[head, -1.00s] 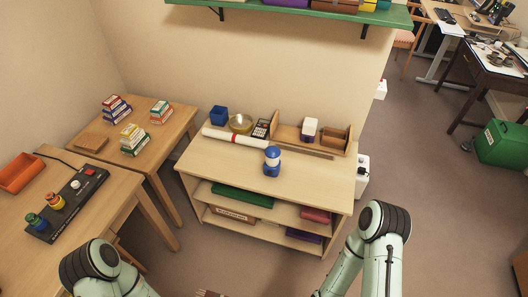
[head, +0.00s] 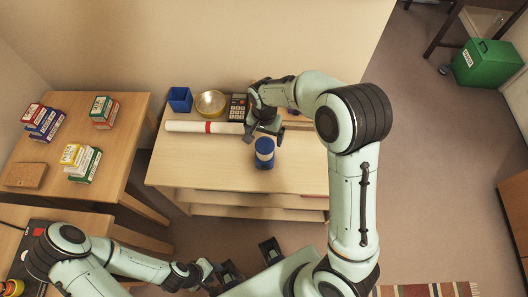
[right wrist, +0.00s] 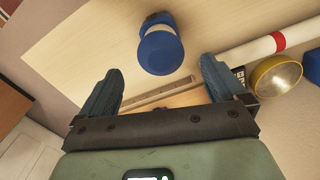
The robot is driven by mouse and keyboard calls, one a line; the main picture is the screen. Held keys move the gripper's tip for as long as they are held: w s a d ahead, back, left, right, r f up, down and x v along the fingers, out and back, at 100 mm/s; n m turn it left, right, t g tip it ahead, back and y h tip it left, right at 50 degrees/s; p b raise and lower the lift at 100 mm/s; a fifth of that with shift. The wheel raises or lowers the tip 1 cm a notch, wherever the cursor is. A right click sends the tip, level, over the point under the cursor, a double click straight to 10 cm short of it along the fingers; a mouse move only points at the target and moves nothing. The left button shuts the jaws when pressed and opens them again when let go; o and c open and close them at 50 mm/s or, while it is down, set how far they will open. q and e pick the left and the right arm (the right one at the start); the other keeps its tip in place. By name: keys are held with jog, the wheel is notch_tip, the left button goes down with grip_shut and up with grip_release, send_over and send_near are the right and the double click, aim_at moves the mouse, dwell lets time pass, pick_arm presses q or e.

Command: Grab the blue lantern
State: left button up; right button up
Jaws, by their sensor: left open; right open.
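The blue lantern (head: 264,152), with a blue top and pale middle, stands upright on the wooden shelf unit's top (head: 200,170). My right gripper (head: 263,134) is open just behind and above the lantern in the head view. In the right wrist view the lantern (right wrist: 161,52) lies ahead of the open fingers (right wrist: 161,82), roughly between their lines, with nothing held. My left gripper (head: 249,262) is open and empty, low in front of the shelf unit.
A white roll with a red band (head: 190,127) lies left of the lantern. Behind it are a blue cup (head: 180,99), a brass bowl (head: 210,103) and a calculator (head: 238,104). A wooden ruler-like strip (right wrist: 160,93) lies near the right fingers. Stacked boxes (head: 82,160) occupy the left table.

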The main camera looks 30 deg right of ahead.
aim_at(265, 143)
jog(key=f, duration=0.9)
jog(key=shift+w+d+f, duration=0.15)
jog(key=shift+d, duration=0.05)
jog(key=c, duration=1.7)
jog(key=shift+c, duration=0.2)
